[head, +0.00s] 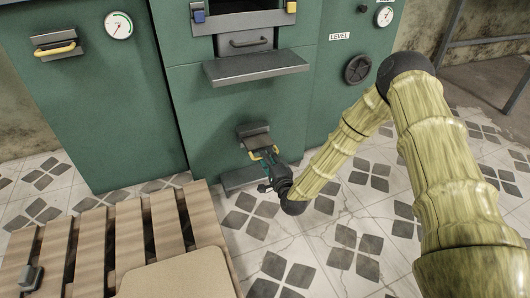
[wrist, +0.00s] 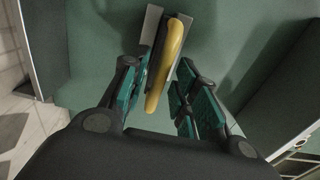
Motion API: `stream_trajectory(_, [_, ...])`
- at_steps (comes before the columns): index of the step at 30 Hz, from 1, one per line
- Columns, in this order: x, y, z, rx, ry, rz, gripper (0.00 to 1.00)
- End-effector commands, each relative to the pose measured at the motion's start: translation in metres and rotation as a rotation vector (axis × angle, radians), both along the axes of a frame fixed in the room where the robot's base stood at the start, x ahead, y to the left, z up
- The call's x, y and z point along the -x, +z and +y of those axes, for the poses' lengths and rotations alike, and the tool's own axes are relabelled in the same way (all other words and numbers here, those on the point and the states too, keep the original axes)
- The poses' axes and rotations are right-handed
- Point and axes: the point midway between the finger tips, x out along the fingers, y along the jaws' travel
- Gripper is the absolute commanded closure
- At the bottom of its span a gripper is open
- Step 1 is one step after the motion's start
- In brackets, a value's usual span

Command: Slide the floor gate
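The low gate fitting (head: 253,133) is a grey metal piece with a yellow handle (head: 262,154), near the bottom of the green machine's middle section. My gripper (head: 267,163) is right at this handle. In the wrist view, the yellow handle (wrist: 172,62) stands on a grey plate (wrist: 152,28) between the two teal fingers of my gripper (wrist: 164,78). The fingers are apart, with a visible gap on the right side of the handle. The left finger is close to the handle; I cannot tell whether it touches.
A slatted wooden pallet (head: 158,231) with a tan board (head: 180,275) lies at lower left. A grey shelf (head: 255,68) juts out above the gate. Another yellow handle (head: 55,50) is on the left panel. Tiled floor (head: 345,215) is open at right.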

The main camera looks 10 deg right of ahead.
Motion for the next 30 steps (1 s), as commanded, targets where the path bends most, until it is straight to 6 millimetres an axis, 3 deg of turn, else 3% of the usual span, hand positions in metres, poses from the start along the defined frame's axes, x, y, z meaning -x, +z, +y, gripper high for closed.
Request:
stream_trajectory(1, [0.0, 0.0, 0.0, 0.0, 0.0, 0.0, 0.82])
stream_trajectory(4, [0.0, 0.0, 0.0, 0.0, 0.0, 0.0, 1.0])
stream_trajectory(14, [-0.001, 0.0, 0.0, 0.0, 0.0, 0.0, 1.0])
stream_trajectory(30, [-0.021, -0.001, 0.004, 0.001, 0.0, 0.0, 1.0])
